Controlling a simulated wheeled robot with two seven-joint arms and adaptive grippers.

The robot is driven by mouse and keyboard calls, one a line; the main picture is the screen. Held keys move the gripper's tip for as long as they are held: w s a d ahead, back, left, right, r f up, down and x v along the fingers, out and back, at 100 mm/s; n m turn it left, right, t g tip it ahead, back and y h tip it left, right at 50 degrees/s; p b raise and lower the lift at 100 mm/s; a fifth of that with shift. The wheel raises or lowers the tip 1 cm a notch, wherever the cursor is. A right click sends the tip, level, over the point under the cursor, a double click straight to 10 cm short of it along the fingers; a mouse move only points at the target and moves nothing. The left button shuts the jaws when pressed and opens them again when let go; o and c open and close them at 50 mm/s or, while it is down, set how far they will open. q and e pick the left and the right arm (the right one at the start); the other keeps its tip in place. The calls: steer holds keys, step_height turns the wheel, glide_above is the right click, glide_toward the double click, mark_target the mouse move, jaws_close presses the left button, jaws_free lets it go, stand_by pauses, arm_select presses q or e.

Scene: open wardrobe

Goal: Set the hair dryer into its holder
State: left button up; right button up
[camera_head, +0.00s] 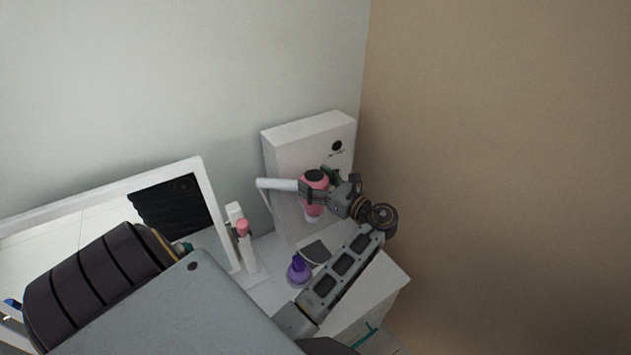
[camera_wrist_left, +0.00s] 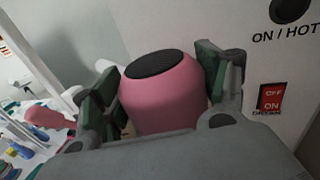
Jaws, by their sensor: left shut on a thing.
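The pink hair dryer (camera_head: 313,181) has a dark round grille at its end. It is in front of the white wall unit (camera_head: 342,126), which has a black round button and seems to be the holder. My left gripper (camera_head: 327,184) is shut on the dryer from the right. In the left wrist view the dryer (camera_wrist_left: 163,97) sits between the green-padded fingers (camera_wrist_left: 160,85), grille end up, close to the unit's face (camera_wrist_left: 285,60). A white tube-like part (camera_head: 277,184) sticks out left of the dryer. I cannot tell whether the dryer touches the holder. My right gripper is not in view.
A purple bottle (camera_head: 298,270) stands on the white tabletop (camera_head: 385,285) below the gripper. A framed mirror (camera_head: 212,200) and a white stand with a pink-topped item (camera_head: 243,228) are to the left. A red switch (camera_wrist_left: 270,99) is on the unit. The beige wall is close on the right.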

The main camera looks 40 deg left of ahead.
arm_select(q)
steer(key=shift+f, duration=0.25)
steer(key=o, duration=1.6)
steer(key=shift+f, duration=0.1)
steer(key=shift+r, duration=5.05)
steer(key=shift+f, duration=0.1)
